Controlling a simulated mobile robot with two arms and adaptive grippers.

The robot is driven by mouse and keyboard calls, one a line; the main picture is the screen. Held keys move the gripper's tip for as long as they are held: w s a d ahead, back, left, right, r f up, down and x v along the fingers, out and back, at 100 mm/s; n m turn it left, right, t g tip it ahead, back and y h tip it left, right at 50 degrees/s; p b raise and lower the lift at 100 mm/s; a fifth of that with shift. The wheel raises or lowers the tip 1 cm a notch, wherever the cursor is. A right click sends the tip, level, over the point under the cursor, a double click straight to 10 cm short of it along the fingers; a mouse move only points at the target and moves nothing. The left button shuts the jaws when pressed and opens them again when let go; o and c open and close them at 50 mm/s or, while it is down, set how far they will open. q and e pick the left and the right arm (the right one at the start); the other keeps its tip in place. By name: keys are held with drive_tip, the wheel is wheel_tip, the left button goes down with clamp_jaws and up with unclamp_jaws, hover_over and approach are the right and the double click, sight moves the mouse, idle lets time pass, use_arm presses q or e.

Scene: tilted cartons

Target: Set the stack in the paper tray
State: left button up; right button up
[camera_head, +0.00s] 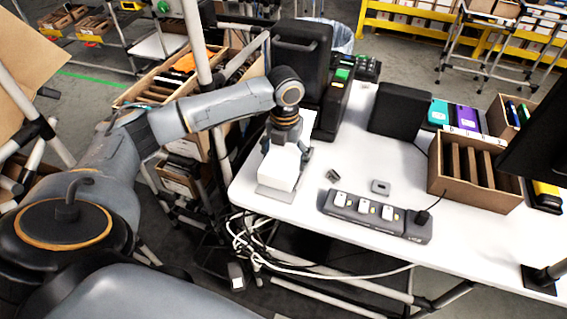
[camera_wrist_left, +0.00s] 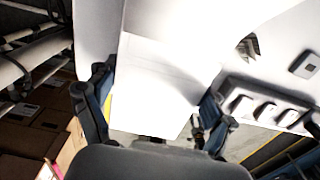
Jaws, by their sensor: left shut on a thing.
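A white stack (camera_head: 280,168) stands at the left end of the white table. My left gripper (camera_head: 287,146) reaches down onto its far upper part and is shut on it. In the left wrist view the stack (camera_wrist_left: 155,85) fills the space between the two fingers of the gripper (camera_wrist_left: 155,112), one on each side. A flat grey piece (camera_head: 274,193), which may be the paper tray, shows under the near end of the stack. I cannot tell whether the stack touches it. My right gripper is not in view.
A black machine (camera_head: 300,60) stands behind the stack. A power strip (camera_head: 375,214), a small grey block (camera_head: 381,187) and a cardboard divider box (camera_head: 470,172) lie to the right. The table's left edge is close to the stack. Cables hang below the front edge.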

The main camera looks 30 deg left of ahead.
sight(284, 151)
use_arm(q)
drive_tip(key=shift+w+a+f, duration=0.35)
drive_tip(key=shift+w+f, duration=0.05)
drive_tip(key=shift+f, duration=0.2)
drive_tip(key=f, duration=0.1)
drive_tip(key=f+p, duration=0.1)
drive_tip(key=shift+w+a+f, duration=0.15)
drive_tip(key=shift+a+f, duration=0.05)
drive_tip(key=shift+f, duration=0.6)
drive_tip(key=shift+f, duration=0.1)
drive_tip(key=o, duration=1.4)
drive_tip(key=shift+f, duration=0.1)
drive_tip(key=shift+o, duration=0.2)
drive_tip(key=shift+r, duration=0.3)
wheel_tip(284, 151, up, 12)
drive_tip(key=shift+f+b, duration=0.1)
drive_tip(key=shift+b, duration=0.8)
